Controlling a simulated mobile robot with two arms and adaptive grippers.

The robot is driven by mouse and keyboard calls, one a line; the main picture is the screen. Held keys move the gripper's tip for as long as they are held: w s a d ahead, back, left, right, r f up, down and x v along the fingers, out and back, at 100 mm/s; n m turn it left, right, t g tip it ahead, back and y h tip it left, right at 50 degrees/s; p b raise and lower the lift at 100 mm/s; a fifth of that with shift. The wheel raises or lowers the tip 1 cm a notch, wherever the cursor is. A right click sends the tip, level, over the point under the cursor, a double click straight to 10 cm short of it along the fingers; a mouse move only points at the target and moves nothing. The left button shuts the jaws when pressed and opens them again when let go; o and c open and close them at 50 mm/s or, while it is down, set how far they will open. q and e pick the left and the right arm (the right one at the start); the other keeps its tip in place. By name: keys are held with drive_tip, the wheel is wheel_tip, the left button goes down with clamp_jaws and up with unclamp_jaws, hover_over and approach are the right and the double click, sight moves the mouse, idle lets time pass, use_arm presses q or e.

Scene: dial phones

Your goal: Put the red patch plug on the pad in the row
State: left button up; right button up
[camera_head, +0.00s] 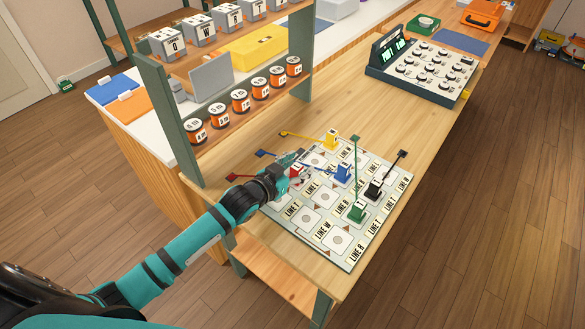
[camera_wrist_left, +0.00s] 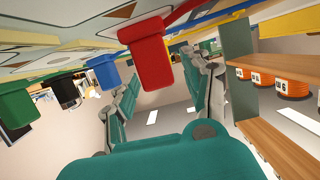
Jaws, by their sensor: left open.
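The red patch plug (camera_head: 296,171) stands on the left part of the pale board (camera_head: 348,263), partly hidden by my left gripper (camera_head: 293,168). In the left wrist view, which looks upside down, the red plug (camera_wrist_left: 148,55) is close ahead of my open left fingers (camera_wrist_left: 163,85). It appears level with the gap between the fingertips; I cannot tell whether they touch it. The board has rows of square pads with line labels. Bare pads show at the front, such as one pad (camera_head: 304,218) and another pad (camera_head: 338,240). My right gripper is out of view.
A yellow plug (camera_head: 331,141), blue plug (camera_head: 343,172), black plug (camera_head: 374,188) and green plug (camera_head: 356,212) stand on the board, with cords. A shelf with orange spools (camera_head: 240,100) rises at the left. A dial console (camera_head: 425,68) stands at the back right. Bare table lies between.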

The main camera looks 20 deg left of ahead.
use_arm(q)
drive_tip(key=shift+s+a+r, duration=0.1)
drive_tip(key=shift+s, duration=0.2)
drive_tip(key=v, duration=1.1)
drive_tip(key=shift+s+r, duration=0.15)
drive_tip(key=shift+r, duration=0.05)
drive_tip(key=shift+f, duration=0.1)
